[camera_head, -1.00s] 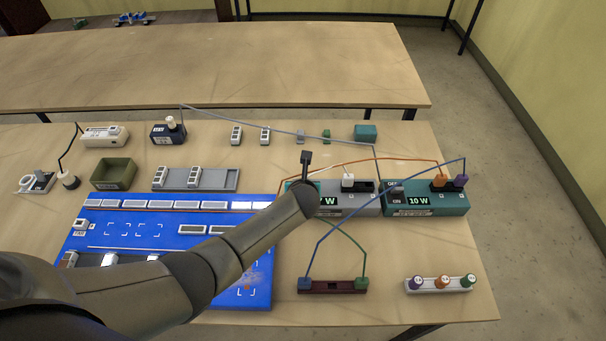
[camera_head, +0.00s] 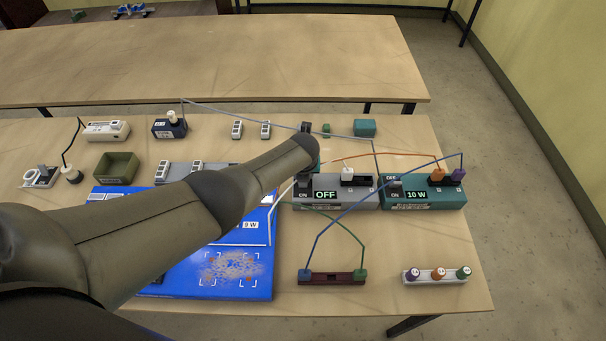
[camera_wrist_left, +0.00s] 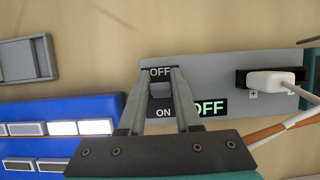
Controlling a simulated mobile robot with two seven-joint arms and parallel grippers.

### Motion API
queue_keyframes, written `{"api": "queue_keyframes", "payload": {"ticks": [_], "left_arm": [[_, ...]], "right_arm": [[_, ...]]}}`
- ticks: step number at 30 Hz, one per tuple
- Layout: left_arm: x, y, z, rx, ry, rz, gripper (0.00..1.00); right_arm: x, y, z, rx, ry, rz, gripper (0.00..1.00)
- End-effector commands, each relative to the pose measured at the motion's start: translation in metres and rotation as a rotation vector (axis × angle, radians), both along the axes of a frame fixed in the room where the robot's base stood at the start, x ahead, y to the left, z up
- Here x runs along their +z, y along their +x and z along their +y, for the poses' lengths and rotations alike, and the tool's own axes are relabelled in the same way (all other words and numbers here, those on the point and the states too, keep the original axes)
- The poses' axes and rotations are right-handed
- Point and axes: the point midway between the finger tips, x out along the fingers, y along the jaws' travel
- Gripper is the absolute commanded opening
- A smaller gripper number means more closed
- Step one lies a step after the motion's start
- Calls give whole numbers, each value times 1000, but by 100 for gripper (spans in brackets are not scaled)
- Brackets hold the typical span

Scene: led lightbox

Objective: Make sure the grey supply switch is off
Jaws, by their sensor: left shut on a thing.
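The grey supply (camera_head: 340,197) stands at the table's middle right. Its display (camera_head: 325,194) reads OFF in green, also in the left wrist view (camera_wrist_left: 209,108). Its grey switch (camera_wrist_left: 160,90) sits between an OFF label and an ON label, close under the OFF label. My left gripper (camera_wrist_left: 161,82) is shut on this switch, a finger on each side. In the head view my forearm and wrist hide most of the gripper. My right gripper is in neither view.
A green supply (camera_head: 425,198) reading 10 W stands just right. A white plug (camera_wrist_left: 275,82) and cables sit right of the switch. A blue panel (camera_head: 240,285) lies left and in front. A dark red block (camera_head: 332,279) with wires lies in front.

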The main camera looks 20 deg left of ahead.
Motion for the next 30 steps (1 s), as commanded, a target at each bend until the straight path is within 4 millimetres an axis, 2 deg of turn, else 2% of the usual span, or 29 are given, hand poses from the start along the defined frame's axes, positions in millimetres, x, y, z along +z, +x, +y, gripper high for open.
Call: {"api": "queue_keyframes", "payload": {"ticks": [12,13,18,21,30], "left_arm": [[-1,-1,1,0,0,8,0],[-1,-1,1,0,0,8,35],[-1,-1,1,0,0,7,54],[-1,-1,0,-1,-1,7,62],[2,-1,0,-1,0,6,62]], "right_arm": [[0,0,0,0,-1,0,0],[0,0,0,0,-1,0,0],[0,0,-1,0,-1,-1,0],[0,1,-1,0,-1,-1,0],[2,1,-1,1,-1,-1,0]]}}
